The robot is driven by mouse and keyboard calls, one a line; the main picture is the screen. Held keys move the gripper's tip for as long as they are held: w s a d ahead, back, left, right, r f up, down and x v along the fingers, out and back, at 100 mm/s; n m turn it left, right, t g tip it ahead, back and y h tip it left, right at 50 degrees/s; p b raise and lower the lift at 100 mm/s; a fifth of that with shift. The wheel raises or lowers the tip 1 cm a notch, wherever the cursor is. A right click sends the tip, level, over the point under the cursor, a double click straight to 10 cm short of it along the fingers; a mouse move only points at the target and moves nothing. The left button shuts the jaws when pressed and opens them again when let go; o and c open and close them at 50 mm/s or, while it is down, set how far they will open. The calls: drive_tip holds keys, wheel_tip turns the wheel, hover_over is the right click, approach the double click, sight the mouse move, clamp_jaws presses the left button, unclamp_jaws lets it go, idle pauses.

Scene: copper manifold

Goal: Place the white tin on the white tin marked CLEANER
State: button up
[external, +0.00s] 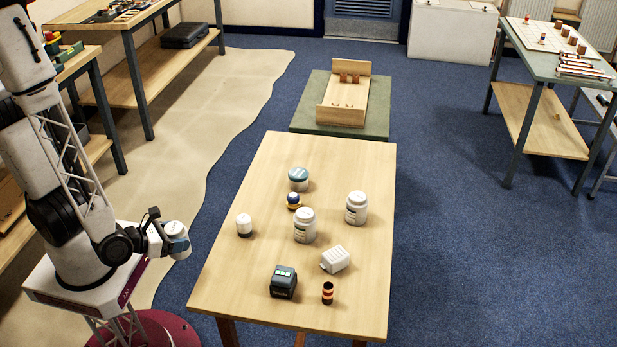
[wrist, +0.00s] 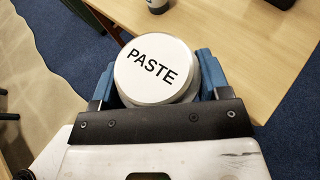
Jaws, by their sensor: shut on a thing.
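My gripper (wrist: 157,84) is shut on a white round tin (wrist: 155,68) whose lid reads PASTE. The blue fingers grip it from both sides. In the external view the held tin (external: 177,231) is in the air off the table's left edge, clear of the tabletop. A squat round tin (external: 298,175) with a pale blue-grey top and a white side stands toward the far part of the table. No CLEANER marking can be read in either view, so I cannot confirm that this is the marked tin.
The table's far end is clear.

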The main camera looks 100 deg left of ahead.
drive_tip(key=shift+w+r, duration=0.15)
drive_tip(key=shift+w, duration=0.45)
drive_tip(key=w+a+r+n+g+y, duration=0.1)
drive_tip(key=w+a+r+n+g, duration=0.1)
drive_tip(key=w+a, duration=0.5)
drive_tip(key=w+a+r+n+g+y, duration=0.1)
drive_tip(key=w+a+r+n+g, duration=0.2)
drive_tip(key=w+a, duration=0.4)
drive_tip(key=w+a+r+n+g+y, duration=0.2)
drive_tip(key=w+a, duration=0.5)
drive_tip(key=w, duration=0.9)
wheel_tip(320, 180, up, 2)
drive_tip(key=shift+a+r+n+g, duration=0.2)
drive_tip(key=shift+a+n+g, duration=0.1)
drive_tip(key=shift+a+g, duration=0.15)
drive_tip(key=w+a, duration=0.1)
drive_tip(key=w, duration=0.4)
drive_tip(key=w+a+f, duration=0.1)
drive_tip(key=w+a, duration=0.1)
drive_tip(key=w, duration=0.3)
drive_tip(key=w+a, duration=0.2)
drive_tip(key=w, duration=0.3)
drive_tip(key=shift+a+f, duration=0.2)
drive_tip(key=shift+f, duration=0.05)
